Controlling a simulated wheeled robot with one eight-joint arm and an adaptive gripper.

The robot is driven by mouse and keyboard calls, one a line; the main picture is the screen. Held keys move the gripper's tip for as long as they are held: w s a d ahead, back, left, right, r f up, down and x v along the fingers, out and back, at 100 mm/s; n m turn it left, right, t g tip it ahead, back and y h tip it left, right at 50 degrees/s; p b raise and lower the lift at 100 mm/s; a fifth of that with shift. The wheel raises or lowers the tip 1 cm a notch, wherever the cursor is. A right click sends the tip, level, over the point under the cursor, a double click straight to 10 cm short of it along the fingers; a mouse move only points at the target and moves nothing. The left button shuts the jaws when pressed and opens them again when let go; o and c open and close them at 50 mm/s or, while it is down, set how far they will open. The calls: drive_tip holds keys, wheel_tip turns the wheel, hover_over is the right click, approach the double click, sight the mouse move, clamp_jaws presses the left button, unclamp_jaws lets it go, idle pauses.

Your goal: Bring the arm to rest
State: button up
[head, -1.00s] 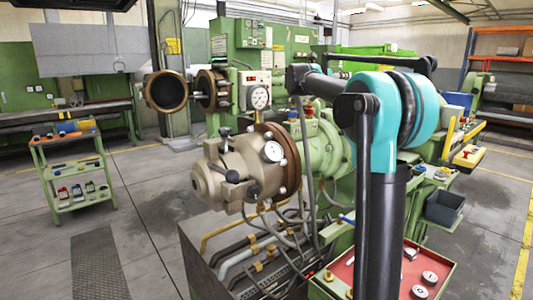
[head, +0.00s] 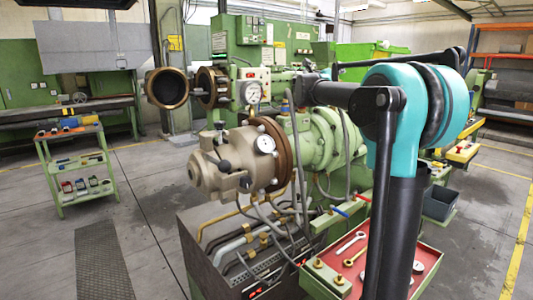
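My arm, with black links and a teal joint, stands at the right of the head view, in front of the green extruder (head: 340,145). Its forearm points away from me and to the left, toward the extruder. I cannot make out my gripper's fingers, so whether it is open or shut does not show. The extruder's beige head (head: 222,165) with a round dial is left of the arm, with free air between them in the picture.
A red tool tray (head: 425,262) with wrenches lies low beside my arm. A green trolley (head: 75,165) stands at the left. A dark bin (head: 440,204) is at the right. The grey floor (head: 150,215) between trolley and extruder is clear.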

drive_tip(key=s+a+f+n+y, duration=0.4)
drive_tip(key=a+f+n+y, duration=0.1)
drive_tip(key=f+n, duration=0.35)
drive_tip(key=s+a+f+n+y, duration=0.5)
drive_tip(key=f+n, duration=0.2)
drive_tip(key=n, duration=0.2)
drive_tip(key=s+a+f+n+y, duration=0.4)
drive_tip(key=a+f+n+y, duration=0.1)
drive_tip(key=f+n, duration=0.35)
drive_tip(key=s+d+f+n+g+h, duration=0.1)
drive_tip(key=s+d+f+n+g, duration=0.1)
drive_tip(key=s+f, duration=0.8)
drive_tip(key=s+d+f+n+g+h, duration=0.1)
drive_tip(key=s+f+n+g, duration=0.4)
drive_tip(key=s+f, duration=0.6)
drive_tip(key=s+d+f+n+g+h, duration=0.1)
drive_tip(key=s+d+f+n+g, duration=0.3)
drive_tip(key=s+f, duration=0.7)
drive_tip(key=shift+s+n, duration=0.3)
drive_tip(key=shift+s, duration=0.8)
drive_tip(key=shift+d, duration=0.1)
